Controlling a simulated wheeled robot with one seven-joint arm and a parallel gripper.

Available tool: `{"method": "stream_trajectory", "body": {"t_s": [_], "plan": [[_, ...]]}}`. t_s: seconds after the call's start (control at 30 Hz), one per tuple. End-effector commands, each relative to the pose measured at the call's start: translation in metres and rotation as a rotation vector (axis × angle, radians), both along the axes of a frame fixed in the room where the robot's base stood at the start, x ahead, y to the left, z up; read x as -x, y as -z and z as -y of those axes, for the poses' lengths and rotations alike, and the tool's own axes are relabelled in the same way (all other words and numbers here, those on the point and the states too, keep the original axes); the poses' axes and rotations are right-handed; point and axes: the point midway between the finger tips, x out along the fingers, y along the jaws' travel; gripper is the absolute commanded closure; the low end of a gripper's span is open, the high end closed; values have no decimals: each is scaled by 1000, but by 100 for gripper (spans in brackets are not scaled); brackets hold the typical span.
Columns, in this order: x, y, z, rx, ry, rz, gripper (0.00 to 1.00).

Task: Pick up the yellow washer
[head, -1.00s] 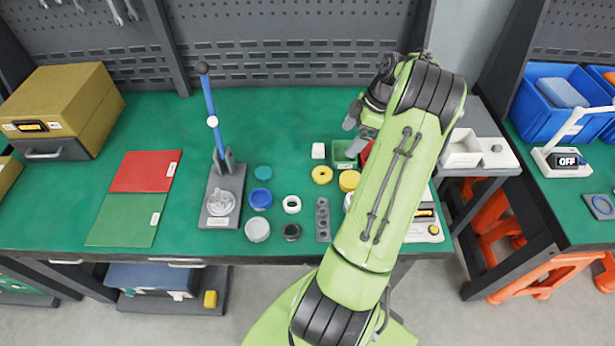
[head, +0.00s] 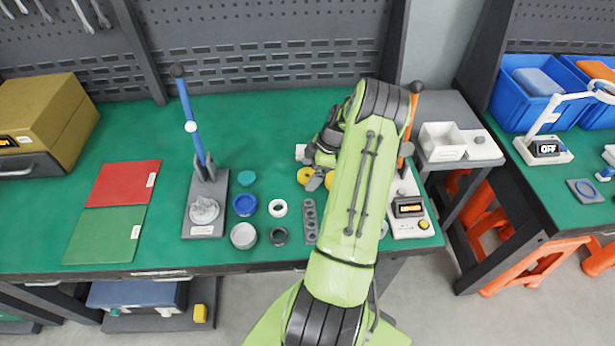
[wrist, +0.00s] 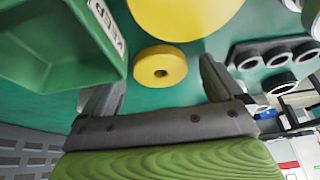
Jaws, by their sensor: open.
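The yellow washer (wrist: 160,66) is a thick flat ring with a small hole. In the wrist view it lies on the green bench top, between and just beyond the fingertips of my gripper (wrist: 161,74). My gripper is open, with clear space on both sides of the washer and nothing held. In the head view the washer (head: 304,175) shows beside my gripper (head: 312,167), partly covered by it. A larger yellow round piece (wrist: 185,12) is close by at the top of the wrist view.
A green bin (wrist: 55,50) marked KEEP stands close to the left finger in the wrist view. A grey block with holes (head: 310,220) and several rings and caps, including a blue one (head: 245,205), lie nearby. A blue-handled press (head: 205,205) stands left.

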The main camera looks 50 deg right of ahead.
Motion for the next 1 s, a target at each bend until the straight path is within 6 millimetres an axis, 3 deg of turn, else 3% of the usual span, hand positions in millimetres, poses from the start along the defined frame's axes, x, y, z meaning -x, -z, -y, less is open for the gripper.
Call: {"method": "stream_trajectory", "body": {"t_s": [0.1,0.4,0.7,1.0], "plan": [[0,0,0,-1,0,-1,7],[0,-1,0,-1,1,-1,53],[0,-7,1,2,0,1,53],[0,-78,1,3,0,1,53]]}}
